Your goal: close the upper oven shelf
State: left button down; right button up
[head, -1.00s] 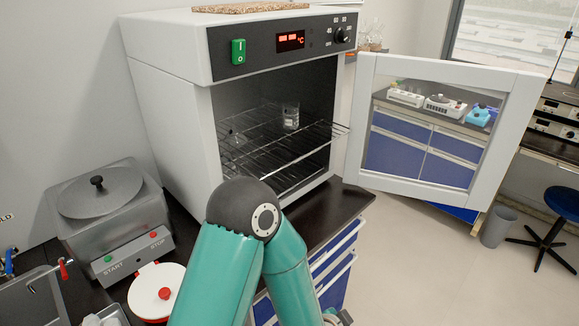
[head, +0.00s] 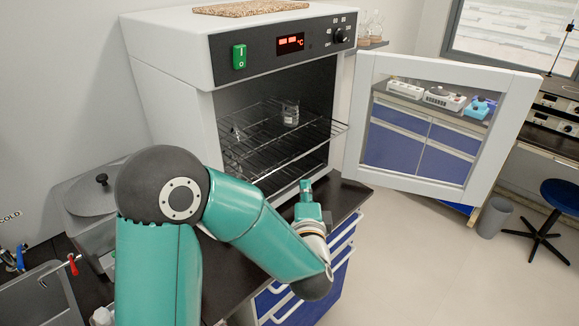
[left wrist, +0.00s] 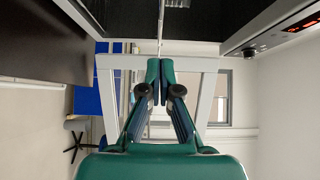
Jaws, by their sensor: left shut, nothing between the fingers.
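The oven (head: 165,95) stands open on the dark bench. Its upper shelf (head: 318,133), a wire rack, sticks out past the front opening. A glass beaker (head: 290,114) stands inside on a rack; the rack layers overlap, so I cannot tell exactly which one bears it. My left gripper (head: 306,187) is in front of the oven, below the protruding rack and apart from it. In the left wrist view the left gripper (left wrist: 159,70) has its fingers together and empty. My right gripper is not in view.
The oven door (head: 355,125) is swung wide open to the right; its white frame also shows in the left wrist view (left wrist: 108,62). A grey lidded device (head: 85,195) stands left, partly behind my arm. Blue drawers (head: 335,275) are below the bench.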

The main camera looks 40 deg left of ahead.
aim_at(265, 154)
pick_arm(q)
jog(key=w+a, duration=0.1)
jog(key=a, duration=0.1)
jog(key=w+a+p, duration=0.1)
jog(key=a, duration=0.1)
jog(key=w+a+p, duration=0.1)
jog(key=a, duration=0.1)
jog(key=shift+w, duration=0.15)
jog(key=shift+a, duration=0.35)
jog(key=a, duration=0.3)
jog(key=a+b, duration=0.1)
jog(key=a, duration=0.2)
jog(key=a+b, duration=0.1)
jog(key=a, duration=0.2)
jog(key=shift+w+a+f, duration=0.1)
jog(key=shift+w+a, duration=0.1)
jog(key=shift+w, duration=0.2)
jog(key=shift+a+r, duration=0.2)
jog(key=shift+r, duration=0.05)
